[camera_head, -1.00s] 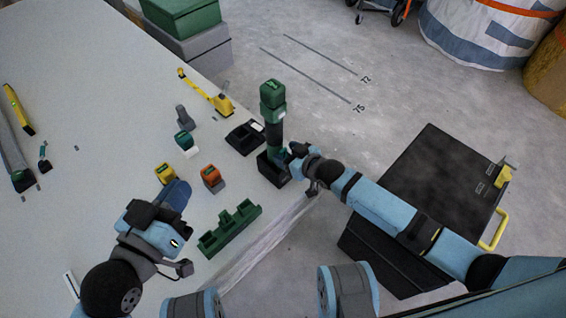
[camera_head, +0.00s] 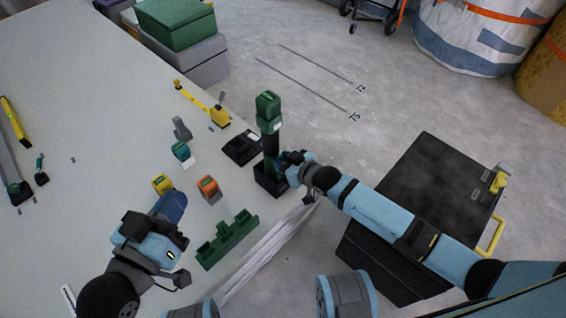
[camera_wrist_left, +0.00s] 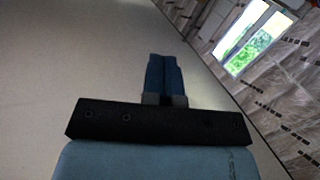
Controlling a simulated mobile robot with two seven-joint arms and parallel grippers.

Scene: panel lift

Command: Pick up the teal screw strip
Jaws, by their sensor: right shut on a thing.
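The teal screw strip (camera_head: 181,151) appears as a small teal block with a pale base, standing on the table. My left gripper (camera_head: 176,203) is over the table, nearer the front than the strip and apart from it, close beside a yellow block (camera_head: 162,184). In the left wrist view its two blue fingers (camera_wrist_left: 165,78) lie together with nothing seen between them. My right gripper (camera_head: 289,164) is at the table's right edge, shut on the green and black power tool (camera_head: 269,125), which stands upright. The tool partly hides the fingertips.
An orange block (camera_head: 208,187), a grey block (camera_head: 181,128) and a green holder (camera_head: 228,239) stand near the strip. The table's left middle is mostly bare.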

